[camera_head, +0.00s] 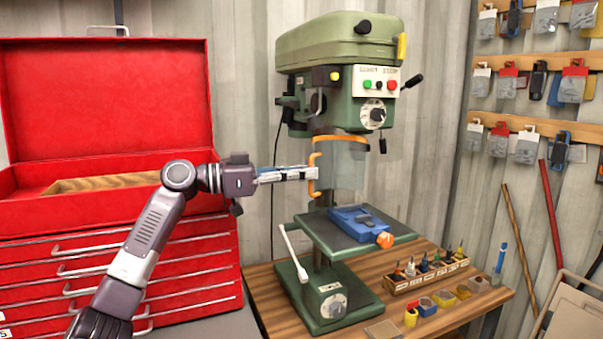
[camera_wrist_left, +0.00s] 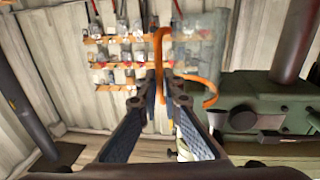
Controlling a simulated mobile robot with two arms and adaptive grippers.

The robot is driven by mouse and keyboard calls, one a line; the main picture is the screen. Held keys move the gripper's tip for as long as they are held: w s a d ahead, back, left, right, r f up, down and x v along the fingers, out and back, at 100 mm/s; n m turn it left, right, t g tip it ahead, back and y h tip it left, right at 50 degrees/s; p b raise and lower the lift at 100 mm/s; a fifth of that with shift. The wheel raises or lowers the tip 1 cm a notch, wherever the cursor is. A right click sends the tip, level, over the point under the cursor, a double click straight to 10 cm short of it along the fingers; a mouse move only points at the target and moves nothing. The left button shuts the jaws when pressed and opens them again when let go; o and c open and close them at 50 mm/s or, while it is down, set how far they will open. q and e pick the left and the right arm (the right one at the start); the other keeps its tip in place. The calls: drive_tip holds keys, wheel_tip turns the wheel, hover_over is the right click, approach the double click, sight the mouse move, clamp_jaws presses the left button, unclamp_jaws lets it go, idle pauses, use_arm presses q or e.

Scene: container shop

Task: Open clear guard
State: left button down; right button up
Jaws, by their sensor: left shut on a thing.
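The clear guard (camera_head: 345,168) is a see-through panel with orange edging, below the head of the green drill press (camera_head: 345,50). Its orange handle (camera_head: 313,158) is on the left side. My left gripper (camera_head: 313,174) reaches in from the left and is shut on this handle. In the left wrist view, the orange handle (camera_wrist_left: 160,45) stands between the fingertips of my left gripper (camera_wrist_left: 159,78). The clear panel looks faint there, and its exact position is hard to tell. My right gripper is not in view.
A blue vise (camera_head: 352,219) with an orange knob sits on the drill press table, below the guard. A bit rack (camera_head: 428,275) and small bins stand on the wooden bench (camera_head: 370,325). An open red toolbox (camera_head: 110,105) is at left. Packaged items hang on the right wall.

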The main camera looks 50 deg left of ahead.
use_arm(q)
drive_tip(key=c, duration=2.4)
unclamp_jaws()
drive_tip(key=shift+w+a+r, duration=0.2)
drive_tip(key=shift+a+r, duration=0.1)
drive_tip(key=shift+r, duration=0.05)
drive_tip(key=shift+w+f, duration=0.35)
drive_tip(key=shift+w, duration=0.15)
drive_tip(key=shift+s+d, duration=0.15)
drive_tip(key=shift+f, duration=0.15)
drive_tip(key=v, duration=1.2)
drive_tip(key=shift+s, duration=0.1)
